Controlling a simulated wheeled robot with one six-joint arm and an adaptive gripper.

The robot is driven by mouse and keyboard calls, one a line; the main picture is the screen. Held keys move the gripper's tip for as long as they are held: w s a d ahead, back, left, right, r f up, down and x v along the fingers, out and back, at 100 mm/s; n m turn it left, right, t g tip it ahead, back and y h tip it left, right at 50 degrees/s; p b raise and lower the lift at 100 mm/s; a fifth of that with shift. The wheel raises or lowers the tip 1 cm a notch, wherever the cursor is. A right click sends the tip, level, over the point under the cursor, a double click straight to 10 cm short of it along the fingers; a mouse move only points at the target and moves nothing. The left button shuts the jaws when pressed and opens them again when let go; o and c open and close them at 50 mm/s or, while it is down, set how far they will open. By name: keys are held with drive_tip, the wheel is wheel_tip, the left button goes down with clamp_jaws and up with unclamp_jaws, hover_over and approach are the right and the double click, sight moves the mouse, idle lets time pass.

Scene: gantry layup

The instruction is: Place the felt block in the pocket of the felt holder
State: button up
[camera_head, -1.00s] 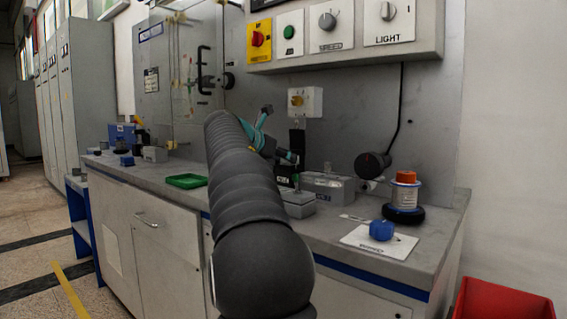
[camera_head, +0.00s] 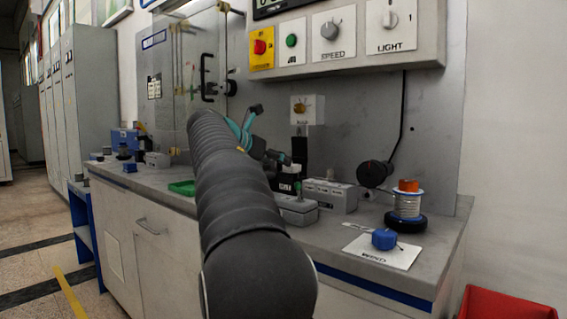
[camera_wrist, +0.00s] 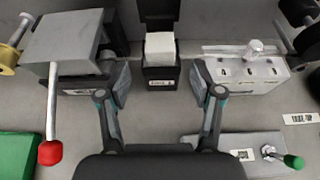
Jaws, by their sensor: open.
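In the wrist view, a white block (camera_wrist: 160,47), which looks like the felt block, sits in the top of a small black labelled holder (camera_wrist: 159,78). Its lower part is hidden by the holder's front wall. How deep it sits I cannot tell. My gripper (camera_wrist: 161,84) is open, with one finger on each side of the holder and clear gaps to both sides. Nothing is between the fingers except the view of the holder.
A grey device with a red-knobbed lever (camera_wrist: 50,152) stands left of the holder, and a metal box (camera_wrist: 240,75) right. A green-knobbed lever plate (camera_wrist: 250,152) and green tray (camera_wrist: 18,158) lie nearer. A spool (camera_head: 407,203) and blue knob (camera_head: 384,239) are at the bench's right.

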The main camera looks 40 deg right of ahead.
drive_tip(key=v, duration=0.6)
drive_tip(key=shift+a+r+p, duration=0.25)
drive_tip(key=shift+a+p, duration=0.1)
drive_tip(key=s+a+f+m+t+y, duration=0.1)
drive_tip(key=s+a+f+m+y, duration=0.3)
drive_tip(key=a+f, duration=0.7)
drive_tip(key=s+a+f+m+t+y, duration=0.2)
drive_tip(key=s+a+f+m+y, duration=0.3)
drive_tip(key=s+a+f+m, duration=0.3)
drive_tip(key=s+a+f+m+t+y, duration=0.1)
drive_tip(key=s+a+f+m+y, duration=0.3)
drive_tip(key=s+a+f+m, duration=0.3)
drive_tip(key=s+a+f, duration=0.4)
drive_tip(key=a+f, duration=0.4)
drive_tip(key=f, duration=0.1)
drive_tip(key=shift+f+y, duration=0.25)
drive_tip(key=shift+y, duration=0.05)
drive_tip(key=shift+s, duration=0.1)
